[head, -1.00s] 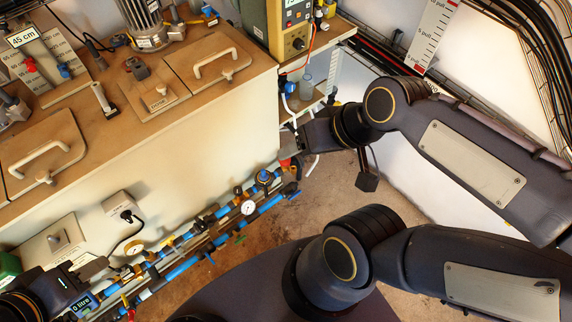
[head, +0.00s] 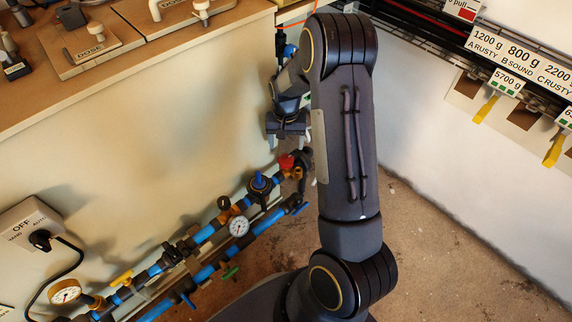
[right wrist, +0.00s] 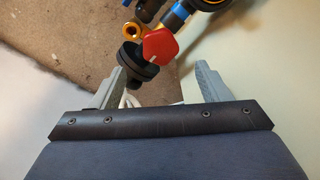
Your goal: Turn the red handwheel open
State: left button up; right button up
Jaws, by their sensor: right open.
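The red handwheel (head: 287,162) is at the right end of the blue pipework, low beside the cream cabinet. In the right wrist view the red handwheel (right wrist: 160,45) lies just beyond the fingertips, roughly centred between them. It has a pale mark on its face. My right gripper (head: 289,136) is above the wheel, pointing down at it. In the right wrist view its two fingers (right wrist: 160,69) are spread apart with nothing gripped between them. A dark round part (right wrist: 138,68) shows below the wheel. My left gripper is out of view.
Blue pipes (head: 207,234) run to the lower left, with a white-faced gauge (head: 238,227), a blue-topped valve (head: 259,182) and a green handle (head: 230,272). The cabinet wall (head: 150,150) is close on the left. Brown floor (head: 440,250) is open on the right.

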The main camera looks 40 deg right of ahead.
aim_at(286, 159)
notch_tip(286, 159, down, 8)
jog(key=b, duration=0.3)
jog(key=shift+r, duration=0.25)
jog(key=c, duration=0.9)
